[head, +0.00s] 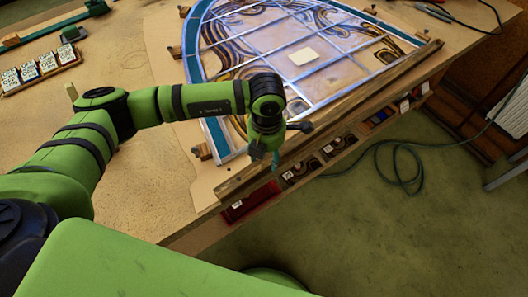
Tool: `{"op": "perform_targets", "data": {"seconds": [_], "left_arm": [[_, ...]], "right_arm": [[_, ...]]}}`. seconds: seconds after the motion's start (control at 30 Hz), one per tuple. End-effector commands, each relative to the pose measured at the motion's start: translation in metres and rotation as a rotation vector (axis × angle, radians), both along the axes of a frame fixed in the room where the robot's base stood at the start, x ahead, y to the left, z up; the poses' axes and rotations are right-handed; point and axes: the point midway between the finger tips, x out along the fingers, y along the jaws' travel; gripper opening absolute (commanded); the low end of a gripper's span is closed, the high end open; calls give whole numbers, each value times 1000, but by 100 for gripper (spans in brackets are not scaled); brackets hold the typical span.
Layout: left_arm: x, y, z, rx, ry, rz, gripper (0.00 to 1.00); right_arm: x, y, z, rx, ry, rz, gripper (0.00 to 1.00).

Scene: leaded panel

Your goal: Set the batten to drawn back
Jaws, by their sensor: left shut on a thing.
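The batten (339,112) is a long brown wooden strip along the bench's front edge, beside the straight side of the leaded panel (262,51). The panel has an arched outline, a blue-teal border and swirling amber and pale glass. My left gripper (265,160) points down at the near part of the batten, shut on it as far as I can see. My green wrist hides part of the panel and the grip itself. Whether the batten touches the panel along its whole length, I cannot tell. My right gripper is out of view.
Wooden blocks (202,151) sit around the panel's edge. A rack of labelled cards (38,69) lies at the far left. Below the front edge is a shelf with a red box (249,201). A cable (398,165) coils on the green floor. The bench's left side is mostly clear.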

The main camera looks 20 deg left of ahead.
Motion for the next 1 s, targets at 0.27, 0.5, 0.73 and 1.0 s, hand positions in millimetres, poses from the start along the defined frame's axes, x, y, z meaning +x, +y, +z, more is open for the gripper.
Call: {"op": "perform_targets", "data": {"seconds": [0.27,0.5,0.73,1.0], "left_arm": [[0,0,0,0,1,-1,74],[0,0,4,-1,0,0,74],[2,0,43,-3,-5,-1,74],[1,-1,97,-1,-3,-1,74]], "right_arm": [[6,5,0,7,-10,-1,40],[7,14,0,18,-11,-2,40],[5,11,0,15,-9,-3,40],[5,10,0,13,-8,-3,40]]}}
